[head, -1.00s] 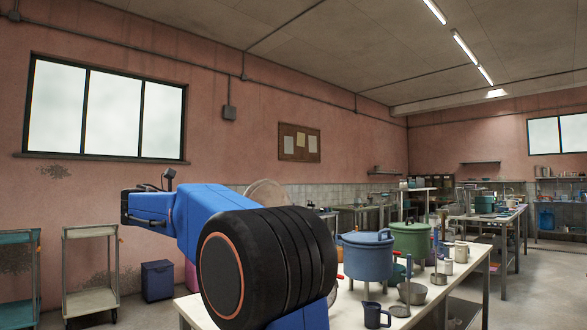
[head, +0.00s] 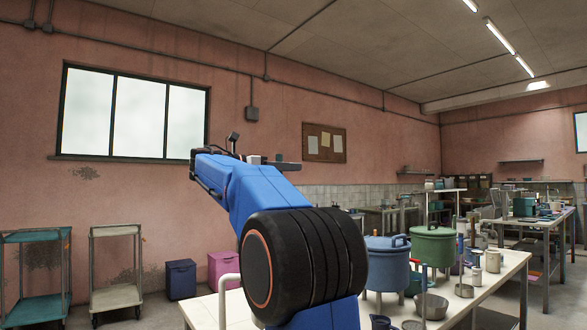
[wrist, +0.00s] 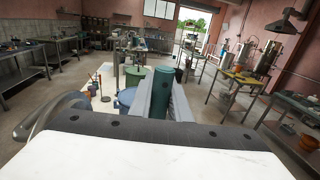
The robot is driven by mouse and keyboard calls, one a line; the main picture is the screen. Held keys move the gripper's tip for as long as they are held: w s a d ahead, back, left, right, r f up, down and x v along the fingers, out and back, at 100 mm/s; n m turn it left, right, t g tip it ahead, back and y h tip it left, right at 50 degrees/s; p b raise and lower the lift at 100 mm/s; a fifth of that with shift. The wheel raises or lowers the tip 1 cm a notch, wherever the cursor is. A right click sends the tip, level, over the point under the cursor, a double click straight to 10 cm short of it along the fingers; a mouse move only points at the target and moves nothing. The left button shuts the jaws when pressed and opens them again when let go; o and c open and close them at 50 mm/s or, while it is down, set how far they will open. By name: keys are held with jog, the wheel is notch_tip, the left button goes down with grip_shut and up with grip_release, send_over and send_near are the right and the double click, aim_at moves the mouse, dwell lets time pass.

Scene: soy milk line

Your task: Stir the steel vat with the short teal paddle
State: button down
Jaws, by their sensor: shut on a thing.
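My gripper (wrist: 162,82) shows in the wrist view with its two grey fingers on either side of a teal upright piece (wrist: 162,95). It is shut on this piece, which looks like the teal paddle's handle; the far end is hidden. Tall steel vessels (wrist: 264,57) stand at the right in the wrist view. I cannot tell whether one of them is the steel vat.
A blue lidded pot (head: 387,264) and a green lidded pot (head: 433,247) stand on the white table (head: 487,297) among cups and bowls. A teal cart (head: 37,308) and a pale cart (head: 116,297) stand at the left. Open floor lies before them.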

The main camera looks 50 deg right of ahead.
notch_tip(320, 180, down, 16)
jog(key=shift+f, duration=0.25)
dwell(1.4)
dwell(0.3)
jog(key=s+x, duration=0.1)
jog(key=x, duration=0.8)
jog(key=shift+s, duration=0.2)
dwell(0.4)
dwell(0.4)
